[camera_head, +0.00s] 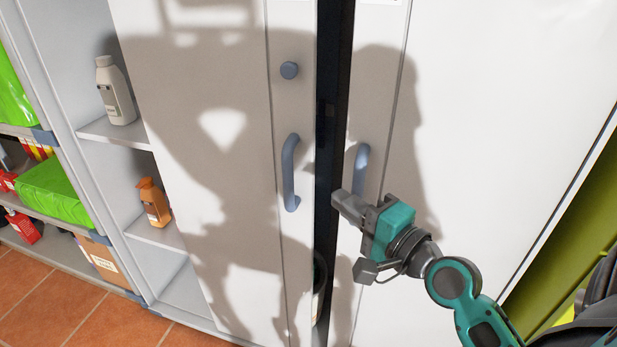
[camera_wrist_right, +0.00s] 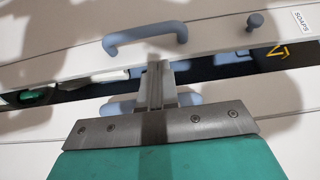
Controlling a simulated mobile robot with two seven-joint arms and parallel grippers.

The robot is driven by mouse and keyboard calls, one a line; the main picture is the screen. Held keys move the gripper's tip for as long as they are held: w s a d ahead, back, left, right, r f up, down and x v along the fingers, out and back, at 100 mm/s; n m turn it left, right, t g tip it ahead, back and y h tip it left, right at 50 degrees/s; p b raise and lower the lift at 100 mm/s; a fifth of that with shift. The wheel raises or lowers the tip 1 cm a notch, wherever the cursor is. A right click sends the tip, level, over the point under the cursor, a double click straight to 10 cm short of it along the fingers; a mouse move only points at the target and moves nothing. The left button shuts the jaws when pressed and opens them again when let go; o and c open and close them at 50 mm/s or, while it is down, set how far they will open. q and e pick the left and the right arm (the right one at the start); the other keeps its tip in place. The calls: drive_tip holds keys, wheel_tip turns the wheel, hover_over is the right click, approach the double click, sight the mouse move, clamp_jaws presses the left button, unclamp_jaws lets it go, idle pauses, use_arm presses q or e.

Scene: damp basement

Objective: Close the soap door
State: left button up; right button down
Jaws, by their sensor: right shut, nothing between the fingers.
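The soap door (camera_head: 235,180) is a white panel left of a dark vertical gap. It has a blue-grey bar handle (camera_head: 290,172) and a round knob (camera_head: 289,70). In the right wrist view, a SOAPS label (camera_wrist_right: 301,20) sits beside the knob (camera_wrist_right: 255,21) on this panel. My right gripper (camera_head: 338,197) is shut and empty at the gap, right of the soap door's handle. In the right wrist view its fingertips (camera_wrist_right: 158,72) point toward the handle (camera_wrist_right: 145,37) and overlap the door's edge; contact cannot be told. My left gripper is not in view.
A second white door (camera_head: 480,110) with its own handle (camera_head: 361,170) stands right of the gap. Left of the soap door, shelves hold a white bottle (camera_head: 115,92) and an orange bottle (camera_head: 154,203). A stocked rack (camera_head: 130,292) stands farther left on a tiled floor.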

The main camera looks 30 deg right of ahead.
drive_tip(key=w, duration=0.3)
drive_tip(key=w+a, duration=0.1)
drive_tip(key=w, duration=0.2)
drive_tip(key=w+p, duration=0.1)
drive_tip(key=w, duration=0.2)
drive_tip(key=shift+w+a, duration=0.15)
drive_tip(key=shift+w, duration=0.2)
